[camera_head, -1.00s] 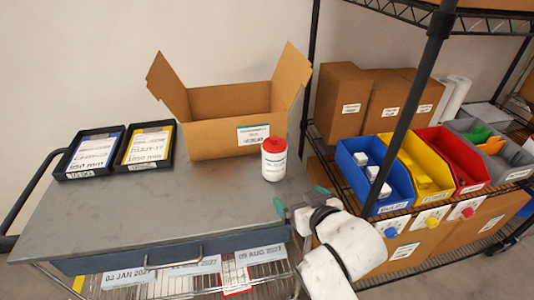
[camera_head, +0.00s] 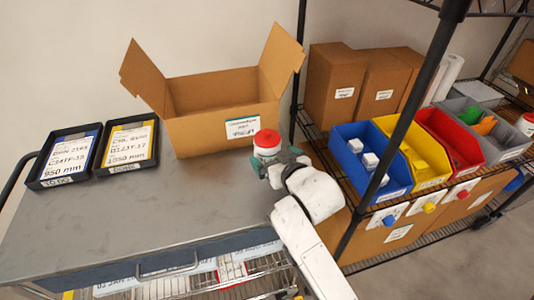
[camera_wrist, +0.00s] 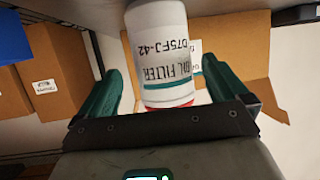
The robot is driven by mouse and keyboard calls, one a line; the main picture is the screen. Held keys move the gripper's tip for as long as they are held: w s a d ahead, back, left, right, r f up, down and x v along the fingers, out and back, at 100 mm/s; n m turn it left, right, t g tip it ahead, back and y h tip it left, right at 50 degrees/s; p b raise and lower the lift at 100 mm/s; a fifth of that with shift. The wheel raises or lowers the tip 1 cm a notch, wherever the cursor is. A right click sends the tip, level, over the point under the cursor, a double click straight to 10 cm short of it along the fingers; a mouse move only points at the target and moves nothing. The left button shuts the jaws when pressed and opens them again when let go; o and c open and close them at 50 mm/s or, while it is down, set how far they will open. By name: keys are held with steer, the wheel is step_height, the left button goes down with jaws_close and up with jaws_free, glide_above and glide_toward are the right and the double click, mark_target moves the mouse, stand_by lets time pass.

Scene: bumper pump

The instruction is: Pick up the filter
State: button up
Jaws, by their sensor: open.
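The filter is a white bottle with a red lid (camera_head: 267,141) on the cart top, in front of the open cardboard box. In the wrist view the filter (camera_wrist: 158,50) shows a printed label reading "FILTER" and stands between the two green fingers. My gripper (camera_wrist: 160,88) is open, with a finger on each side of the filter and a visible gap at the left. In the head view my gripper (camera_head: 272,162) is at the filter and hides its lower body.
The open cardboard box (camera_head: 215,133) stands close behind the filter. Two black trays (camera_head: 98,172) lie at the cart's left. A shelf at the right holds blue (camera_head: 388,180), yellow, red and grey bins. The cart top (camera_head: 170,215) is clear at the front.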

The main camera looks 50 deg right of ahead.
steer(key=x, duration=0.4)
steer(key=shift+w+r, duration=0.15)
steer(key=shift+w, duration=0.2)
steer(key=c, duration=1.3)
steer(key=shift+r, duration=0.1)
steer(key=shift+c, duration=0.7)
